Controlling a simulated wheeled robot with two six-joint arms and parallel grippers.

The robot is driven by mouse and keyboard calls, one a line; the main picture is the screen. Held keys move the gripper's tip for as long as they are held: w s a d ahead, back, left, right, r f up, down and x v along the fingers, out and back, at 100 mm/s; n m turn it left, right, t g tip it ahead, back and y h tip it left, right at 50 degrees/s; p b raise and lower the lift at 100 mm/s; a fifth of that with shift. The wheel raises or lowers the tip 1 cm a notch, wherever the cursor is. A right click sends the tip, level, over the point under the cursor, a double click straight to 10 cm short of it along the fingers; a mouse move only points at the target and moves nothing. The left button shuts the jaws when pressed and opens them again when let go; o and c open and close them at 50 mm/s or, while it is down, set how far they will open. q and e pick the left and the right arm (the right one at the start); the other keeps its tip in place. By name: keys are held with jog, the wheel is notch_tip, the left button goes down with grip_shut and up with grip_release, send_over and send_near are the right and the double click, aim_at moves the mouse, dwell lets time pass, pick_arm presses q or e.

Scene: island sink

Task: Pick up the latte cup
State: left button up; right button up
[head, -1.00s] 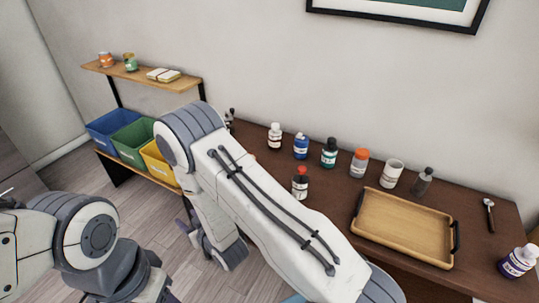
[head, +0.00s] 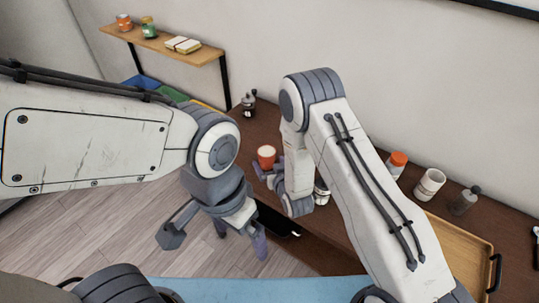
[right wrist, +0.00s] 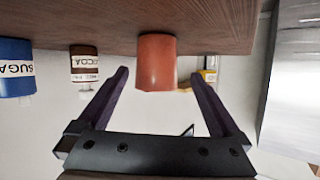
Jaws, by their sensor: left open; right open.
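An orange-red cup (head: 266,155), which I take to be the latte cup, stands upright on the dark wooden table (head: 335,237). It shows upside down in the right wrist view (right wrist: 156,62), lined up between the fingers of my right gripper (right wrist: 157,76). That gripper is open, with nothing clamped. In the head view my right gripper (head: 268,176) is just in front of the cup; I cannot tell whether its fingertips reach beside it. My left gripper (head: 215,238) is open and empty, low over the floor in front of the table.
A blue sugar jar (right wrist: 15,68) and a cocoa jar (right wrist: 84,64) stand near the cup. An orange-capped bottle (head: 396,163), a white mug (head: 430,184) and a wooden tray (head: 460,245) are farther right. A wall shelf (head: 180,50) is at back left.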

jog(key=shift+d+p+x, duration=0.1)
jog(key=shift+p+x, duration=0.35)
jog(key=shift+x, duration=1)
jog(key=shift+d+p+x, duration=0.15)
jog(key=shift+p+x, duration=0.3)
jog(key=shift+x, duration=1)
jog(key=shift+f, duration=0.15)
jog(key=c, duration=1.5)
